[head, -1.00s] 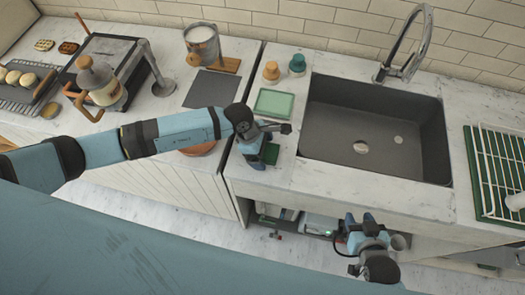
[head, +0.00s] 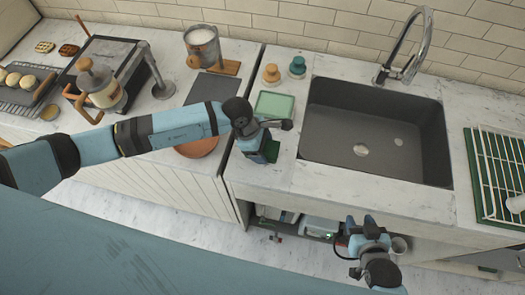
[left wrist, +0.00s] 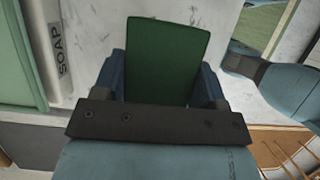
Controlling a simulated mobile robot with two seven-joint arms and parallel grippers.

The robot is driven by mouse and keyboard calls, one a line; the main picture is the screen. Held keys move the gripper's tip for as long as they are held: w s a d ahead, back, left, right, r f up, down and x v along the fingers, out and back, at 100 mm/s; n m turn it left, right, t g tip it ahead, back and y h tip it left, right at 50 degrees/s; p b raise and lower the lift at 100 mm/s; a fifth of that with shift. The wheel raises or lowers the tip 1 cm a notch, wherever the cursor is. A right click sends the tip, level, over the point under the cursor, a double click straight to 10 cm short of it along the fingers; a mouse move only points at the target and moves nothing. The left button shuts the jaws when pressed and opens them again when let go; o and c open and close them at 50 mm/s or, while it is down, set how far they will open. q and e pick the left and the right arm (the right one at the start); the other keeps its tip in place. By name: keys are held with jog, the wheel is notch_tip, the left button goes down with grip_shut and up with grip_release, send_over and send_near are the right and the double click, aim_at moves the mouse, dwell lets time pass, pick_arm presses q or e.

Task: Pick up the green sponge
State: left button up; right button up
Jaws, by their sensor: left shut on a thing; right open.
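The green sponge (left wrist: 166,60) is a dark green block between the blue fingers of my left gripper in the left wrist view. In the head view, my left gripper (head: 264,150) is over the counter left of the sink, shut on the sponge (head: 271,151), which is mostly hidden by the hand. I cannot tell how far the sponge is above the counter. My right gripper (head: 362,226) is open and empty, low in front of the counter below the sink.
The sink (head: 375,130) and faucet (head: 402,60) are to the right. A green mat with a white rack (head: 497,165) is further right.

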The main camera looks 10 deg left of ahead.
pick_arm(q)
notch_tip(320, 180, up, 17)
jog(key=b, duration=0.3)
jog(key=shift+r, duration=0.1)
jog(key=shift+o, duration=0.4)
